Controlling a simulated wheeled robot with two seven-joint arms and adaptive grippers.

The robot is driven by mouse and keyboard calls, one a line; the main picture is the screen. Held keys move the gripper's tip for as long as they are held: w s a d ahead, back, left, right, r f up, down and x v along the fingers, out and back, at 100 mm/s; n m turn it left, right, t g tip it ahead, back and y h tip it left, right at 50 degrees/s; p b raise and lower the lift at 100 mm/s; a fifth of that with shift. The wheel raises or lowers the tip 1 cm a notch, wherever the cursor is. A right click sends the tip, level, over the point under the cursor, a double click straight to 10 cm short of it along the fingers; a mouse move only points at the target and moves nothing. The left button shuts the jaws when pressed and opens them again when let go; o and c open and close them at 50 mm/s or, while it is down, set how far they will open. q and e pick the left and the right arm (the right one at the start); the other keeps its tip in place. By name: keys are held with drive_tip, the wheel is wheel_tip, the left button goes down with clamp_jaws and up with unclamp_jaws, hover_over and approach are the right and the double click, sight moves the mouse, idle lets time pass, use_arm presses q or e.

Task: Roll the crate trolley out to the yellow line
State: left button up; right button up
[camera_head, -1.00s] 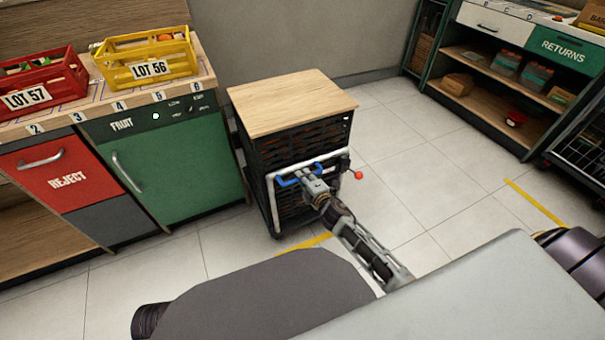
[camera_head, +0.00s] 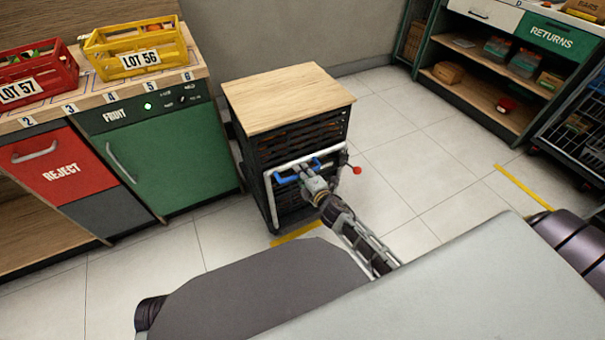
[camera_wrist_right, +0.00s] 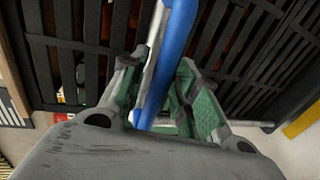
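The crate trolley, with a wooden top (camera_head: 288,97) and dark slatted crates, stands right of the green fruit cabinet. Its pale handle frame carries a blue grip (camera_head: 287,179) on the side facing me. My right gripper (camera_head: 309,178) is at that grip. In the right wrist view the blue bar (camera_wrist_right: 172,60) runs between my green-padded fingers (camera_wrist_right: 163,100), which look closed around it. A piece of the yellow line (camera_head: 297,232) shows on the floor just in front of the trolley's near lower edge, partly hidden by my body. My left gripper is out of view.
A red-knobbed lever (camera_head: 357,170) sticks out right of the handle. The green cabinet (camera_head: 170,155) stands close on the trolley's left. Another yellow strip (camera_head: 522,187) lies at right, near a wire cart (camera_head: 575,140). The tiled floor right of the trolley is clear.

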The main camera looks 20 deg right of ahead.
idle(0.3)
drive_tip(key=shift+s, duration=0.2)
drive_tip(key=v, duration=1.1)
drive_tip(key=shift+s, duration=0.3)
drive_tip(key=shift+d+r, duration=0.1)
idle(0.8)
